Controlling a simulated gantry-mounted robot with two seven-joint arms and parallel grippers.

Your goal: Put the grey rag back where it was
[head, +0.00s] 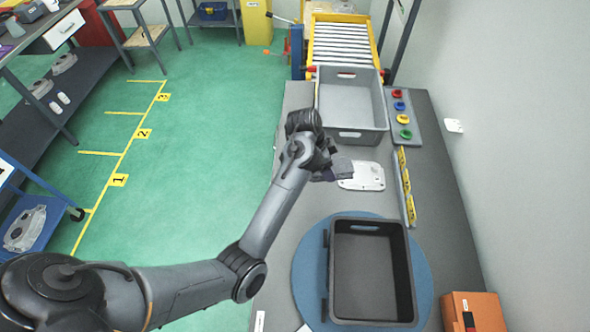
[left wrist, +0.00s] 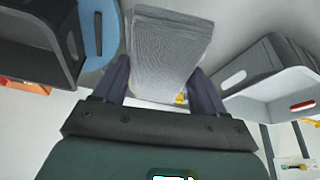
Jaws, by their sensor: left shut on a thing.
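My left gripper (head: 330,172) reaches over the grey workbench (head: 292,195) from the left. In the left wrist view the left gripper (left wrist: 162,78) is shut on the grey rag (left wrist: 168,45), a ribbed flat cloth between its two dark fingers. In the head view the rag (head: 343,166) is small and partly hidden by the gripper, beside a pale flat casting (head: 368,177). Whether the rag touches the bench or casting I cannot tell. My right gripper is not in view.
A grey bin (head: 365,137) stands beyond the gripper, before a roller conveyor (head: 342,45). A black bin (head: 372,318) sits on a blue round mat (head: 306,262) at the near side. Coloured rings (head: 401,106) and yellow labels (head: 405,185) line the right. An orange box (head: 482,307) stands near right.

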